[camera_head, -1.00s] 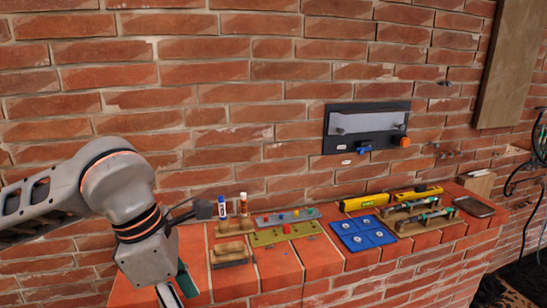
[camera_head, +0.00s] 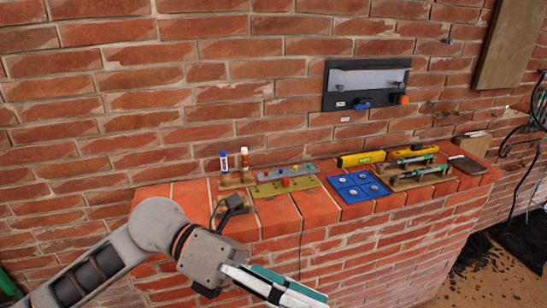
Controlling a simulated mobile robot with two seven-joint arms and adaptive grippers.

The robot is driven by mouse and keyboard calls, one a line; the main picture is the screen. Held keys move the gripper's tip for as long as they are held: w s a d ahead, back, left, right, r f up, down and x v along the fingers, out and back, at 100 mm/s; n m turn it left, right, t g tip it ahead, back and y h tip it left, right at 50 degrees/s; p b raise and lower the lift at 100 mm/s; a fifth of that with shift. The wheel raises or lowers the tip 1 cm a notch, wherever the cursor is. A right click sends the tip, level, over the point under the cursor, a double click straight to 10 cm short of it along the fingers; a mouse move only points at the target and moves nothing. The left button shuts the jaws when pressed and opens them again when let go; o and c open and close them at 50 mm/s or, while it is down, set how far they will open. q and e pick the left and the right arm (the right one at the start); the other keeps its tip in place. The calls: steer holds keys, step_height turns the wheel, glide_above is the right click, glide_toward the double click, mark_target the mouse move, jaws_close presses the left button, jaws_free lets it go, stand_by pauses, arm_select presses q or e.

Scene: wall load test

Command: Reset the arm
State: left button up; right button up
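My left arm comes in from the left along the bottom of the head view. Its gripper (camera_head: 285,289) is low in front of the brick ledge (camera_head: 305,208), pointing right and down. White and teal finger parts show close to the bottom edge. Whether the fingers are apart or together is not clear, and I see no object between them. My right gripper is not in view.
The ledge bears a blue tray (camera_head: 357,188), an olive board (camera_head: 287,187), a yellow level (camera_head: 361,159), green-handled tools (camera_head: 413,177) and two upright markers (camera_head: 224,162). A black panel (camera_head: 367,86) hangs on the brick wall. Dark debris lies on the floor at right.

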arm_select(q)
steer(key=w+a+r+n+t+h, duration=0.25)
steer(key=w+n+t+h, duration=0.6)
steer(key=n, duration=0.45)
steer(key=w+a+f+n+t+y, duration=0.5)
steer(key=f+n+t, duration=0.25)
steer(key=n, duration=0.25)
steer(key=w+a+f+n+t+y, duration=0.4)
steer(key=w+f+n+t+y, duration=0.15)
steer(key=f+n+t, duration=0.35)
steer(key=s+a+f+n+g+y, duration=0.1)
steer(key=s+a+f+n+y, duration=0.2)
steer(key=f, duration=0.4)
steer(key=a+f+n+g+y, duration=0.1)
steer(key=a+f+n+y, duration=0.3)
steer(key=f+n, duration=0.15)
steer(key=s+a+f+n+g+y, duration=0.1)
steer(key=s+a+f+n+g, duration=0.1)
steer(key=s+f, duration=0.4)
steer(key=s+a+f+n+g+y, duration=0.2)
steer(key=s+f, duration=0.4)
steer(key=f, duration=0.5)
steer(key=shift+s+a+f+g, duration=0.15)
steer(key=shift+s+a+g, duration=0.1)
steer(key=shift+a+g, duration=0.6)
